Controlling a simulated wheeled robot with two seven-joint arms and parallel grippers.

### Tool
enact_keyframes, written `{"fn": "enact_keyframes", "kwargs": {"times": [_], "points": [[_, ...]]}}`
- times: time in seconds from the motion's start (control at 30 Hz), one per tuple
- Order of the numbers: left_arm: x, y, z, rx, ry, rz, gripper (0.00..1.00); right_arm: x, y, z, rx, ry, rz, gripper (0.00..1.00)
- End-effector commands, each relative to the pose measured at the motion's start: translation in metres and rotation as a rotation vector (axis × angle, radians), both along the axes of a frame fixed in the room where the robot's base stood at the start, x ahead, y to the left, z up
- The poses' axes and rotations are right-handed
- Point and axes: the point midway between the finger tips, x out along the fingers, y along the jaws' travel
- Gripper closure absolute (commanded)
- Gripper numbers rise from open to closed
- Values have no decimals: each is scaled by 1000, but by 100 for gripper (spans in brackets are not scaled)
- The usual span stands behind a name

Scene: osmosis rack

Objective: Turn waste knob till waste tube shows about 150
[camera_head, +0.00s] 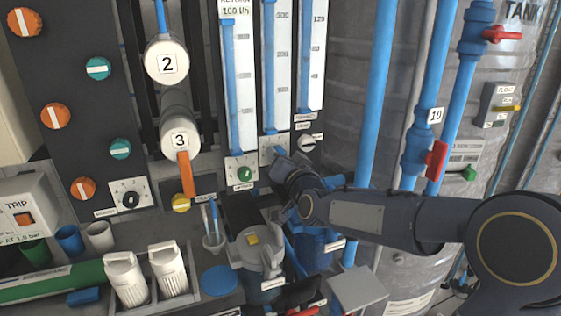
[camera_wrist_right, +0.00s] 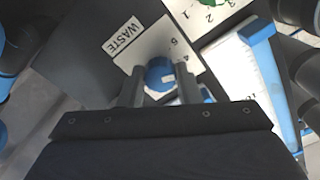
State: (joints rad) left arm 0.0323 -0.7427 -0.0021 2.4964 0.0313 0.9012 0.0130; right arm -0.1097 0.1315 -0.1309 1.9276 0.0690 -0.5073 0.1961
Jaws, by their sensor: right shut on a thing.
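The waste knob (camera_wrist_right: 160,75) is blue and sits on a white dial plate beside a label (camera_wrist_right: 122,36) reading WASTE in the right wrist view. My right gripper (camera_wrist_right: 160,82) is shut on this knob, one finger on each side. In the head view my right gripper (camera_head: 281,160) reaches the panel below the middle flow tube (camera_head: 269,70) and mostly hides the knob. The blue column in that tube reaches up to about the top of the picture, near a mark that looks like 300. My left gripper is not in view.
The return tube (camera_head: 231,80) with a green knob (camera_head: 245,174) stands to the left. Another tube (camera_head: 306,60) with a pale knob (camera_head: 307,143) stands to the right. Blue pipes (camera_head: 376,90) rise beyond my right arm.

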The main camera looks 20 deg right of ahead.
Motion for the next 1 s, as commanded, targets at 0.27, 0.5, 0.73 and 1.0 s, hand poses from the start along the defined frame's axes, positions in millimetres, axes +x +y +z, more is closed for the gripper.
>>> {"fn": "enact_keyframes", "kwargs": {"times": [0.27, 0.5, 0.73, 1.0], "points": [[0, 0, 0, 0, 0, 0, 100, 0, 0, 0, 0, 0, 0, 92], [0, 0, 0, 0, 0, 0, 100, 0, 0, 0, -1, 0, 0, 48], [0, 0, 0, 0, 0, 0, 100, -1, 0, 0, -1, 0, 0, 48], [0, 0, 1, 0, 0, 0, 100, -37, 1, 1, 0, -1, -1, 48]]}}
